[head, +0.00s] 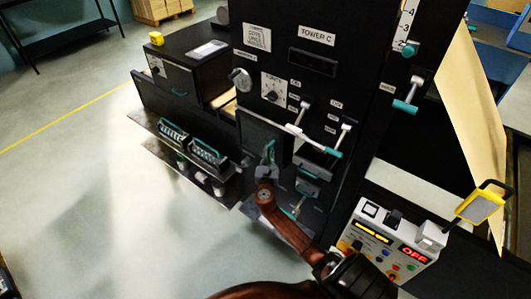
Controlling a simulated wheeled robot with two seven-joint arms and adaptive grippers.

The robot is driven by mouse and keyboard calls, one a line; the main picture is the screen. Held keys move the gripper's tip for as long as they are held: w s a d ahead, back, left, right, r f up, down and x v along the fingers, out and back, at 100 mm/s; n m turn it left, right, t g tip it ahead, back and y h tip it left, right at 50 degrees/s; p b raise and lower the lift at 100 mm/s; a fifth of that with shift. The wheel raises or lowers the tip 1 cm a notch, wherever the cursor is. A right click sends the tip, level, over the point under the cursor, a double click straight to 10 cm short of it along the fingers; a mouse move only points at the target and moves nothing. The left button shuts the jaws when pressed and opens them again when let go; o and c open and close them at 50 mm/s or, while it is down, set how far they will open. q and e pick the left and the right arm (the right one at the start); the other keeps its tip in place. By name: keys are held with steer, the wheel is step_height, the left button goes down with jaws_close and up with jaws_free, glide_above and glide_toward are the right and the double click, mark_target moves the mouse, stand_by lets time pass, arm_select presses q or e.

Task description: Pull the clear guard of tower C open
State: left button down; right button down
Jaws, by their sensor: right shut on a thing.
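Tower C (317,35) is a tall black cabinet with a white name label, dials and several teal-tipped levers. Its clear guard (262,135) looks like a dark see-through panel low on the front, left of the levers. My right gripper (268,158) is at the lower edge of this panel, its brown arm reaching up from the bottom of the picture. It is shut on what looks like the guard's grip, though the jaws hide the grip itself. How far the guard stands open I cannot tell. My left gripper is not in view.
A white lever (310,138) with a teal tip sticks out just right of the guard. A control box (385,240) reading OFF stands at lower right. Connector blocks (190,145) sit on a low ledge at left. The floor at left is clear.

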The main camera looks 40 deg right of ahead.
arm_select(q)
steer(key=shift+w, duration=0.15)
arm_select(e)
steer(key=c, duration=2.1)
jaws_free()
steer(key=shift+o, duration=0.4)
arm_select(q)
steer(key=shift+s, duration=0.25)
arm_select(e)
steer(key=v, duration=1.2)
steer(key=shift+a+f, duration=0.1)
